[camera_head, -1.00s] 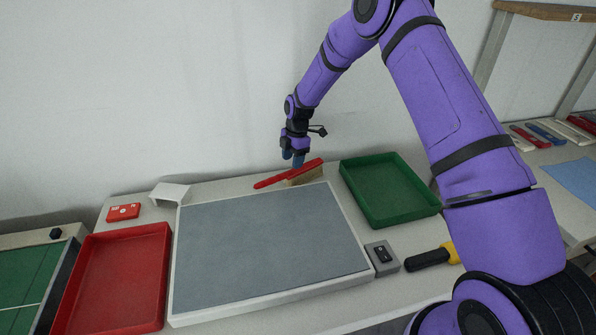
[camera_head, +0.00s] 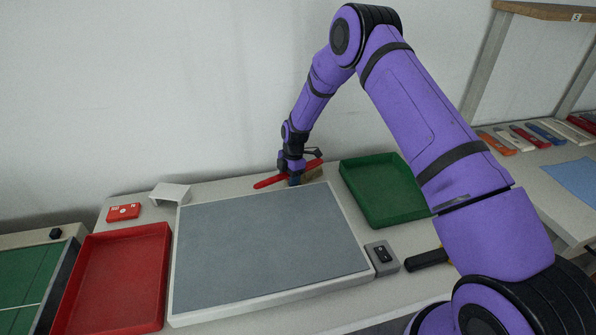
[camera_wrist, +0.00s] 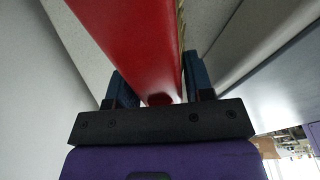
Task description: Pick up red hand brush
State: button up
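The red hand brush (camera_head: 268,182) lies at the back of the table, behind the grey panel, with its pale bristles partly showing at its right end. My gripper (camera_head: 295,182) is down at the brush and hides its middle. In the wrist view the red brush (camera_wrist: 135,45) runs between the two blue fingers of my gripper (camera_wrist: 160,88). The fingers stand one on each side of it, and a narrow gap shows at the right finger. The fingers look open; contact at the left finger is hard to tell.
The grey panel (camera_head: 265,245) fills the middle of the table. A green tray (camera_head: 385,190) is to the right of the brush, and a red tray (camera_head: 115,280) is at the left. A switch box (camera_head: 382,257) sits at the panel's right corner. The wall is close behind.

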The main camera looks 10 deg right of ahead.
jog(key=c, duration=0.7)
jog(key=shift+r, duration=0.1)
notch_tip(320, 180, up, 10)
jog(key=shift+f, duration=0.1)
jog(key=shift+o, duration=1.4)
